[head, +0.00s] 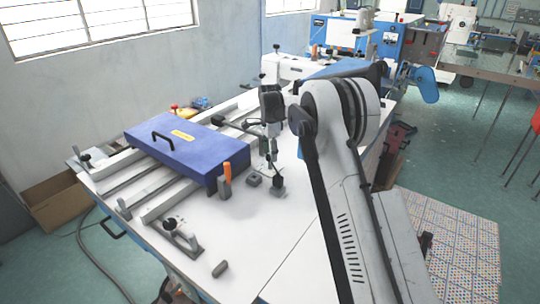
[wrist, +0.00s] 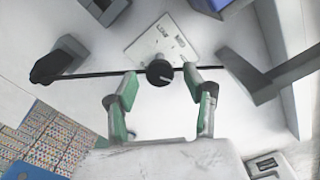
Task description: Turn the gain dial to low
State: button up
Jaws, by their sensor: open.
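The gain dial (wrist: 160,73) is a round black knob with a short white mark on its face. It shows near the middle of the wrist view. A pale plate (wrist: 150,47) beyond it carries lettering that seems to read LOW and MID; which label the mark points to is unclear. My gripper (wrist: 160,76) is open, with one green-padded finger on each side of the knob. A clear gap shows between each finger and the knob. In the head view my gripper (head: 271,158) points down above the white table; the knob cannot be made out there.
A blue box (head: 175,145) with a black handle lies on rails on the white table (head: 240,235). An orange-handled tool (head: 227,174) and small grey blocks (head: 254,180) stand close to my gripper.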

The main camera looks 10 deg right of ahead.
jog(key=shift+f, duration=0.55)
jog(key=c, duration=1.1)
